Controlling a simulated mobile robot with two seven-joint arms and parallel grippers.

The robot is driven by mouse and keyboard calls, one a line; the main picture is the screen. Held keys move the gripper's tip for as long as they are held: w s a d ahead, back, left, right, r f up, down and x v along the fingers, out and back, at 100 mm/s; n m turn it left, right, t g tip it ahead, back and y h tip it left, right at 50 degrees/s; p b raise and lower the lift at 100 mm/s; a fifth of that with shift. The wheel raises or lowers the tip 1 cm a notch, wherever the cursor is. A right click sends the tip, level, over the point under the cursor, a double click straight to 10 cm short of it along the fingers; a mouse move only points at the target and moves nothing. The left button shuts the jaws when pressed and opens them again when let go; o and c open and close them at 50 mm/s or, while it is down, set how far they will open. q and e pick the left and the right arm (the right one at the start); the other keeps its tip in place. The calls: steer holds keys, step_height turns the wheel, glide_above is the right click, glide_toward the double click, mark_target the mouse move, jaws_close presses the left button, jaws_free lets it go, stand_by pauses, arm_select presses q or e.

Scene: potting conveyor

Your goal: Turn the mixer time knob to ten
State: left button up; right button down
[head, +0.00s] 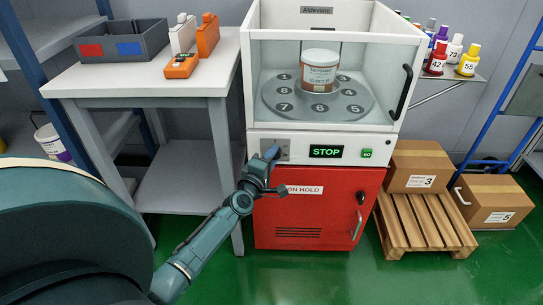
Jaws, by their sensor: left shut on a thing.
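The white mixer (345,150) stands in the middle of the view. Its front strip has a small grey knob panel (284,143) at the left, a display reading "STOP" and a small green "GO" button (366,153). My left gripper (271,154) reaches up from below to this panel and is shut on the time knob. The gripper covers the knob, so its pointer and setting cannot be read. My right gripper is not in view.
A red cabinet door (318,208) with a hold sign is below. A white tub (320,72) stands on the numbered turntable (275,103) behind glass. A grey table (140,80) is at left; a pallet (425,222) and boxes are at right.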

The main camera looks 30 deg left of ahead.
arm_select(q)
steer(key=shift+w+d+r+m+g+y+p, duration=0.15)
steer(key=shift+m+g+y+p, duration=0.4)
steer(key=shift+m+p, duration=1.6)
steer(key=shift+s+r+m+g+y+p, duration=0.15)
steer(key=shift+m+g+p, duration=0.7)
steer(key=shift+p, duration=2.7)
steer(key=shift+w+d+r+m+g+y+p, duration=0.25)
steer(key=shift+m+g+p, duration=0.8)
steer(key=shift+p, duration=1.8)
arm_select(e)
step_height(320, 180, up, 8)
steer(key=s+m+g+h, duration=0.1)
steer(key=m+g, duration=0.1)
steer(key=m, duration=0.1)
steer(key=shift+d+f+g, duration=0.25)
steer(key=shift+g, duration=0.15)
arm_select(q)
steer(key=shift+s+a+f+m+t, duration=0.15)
steer(key=shift+a+m+t, duration=0.1)
steer(key=shift+m+t, duration=0.1)
steer(key=o, duration=1)
steer(key=shift+c, duration=0.2)
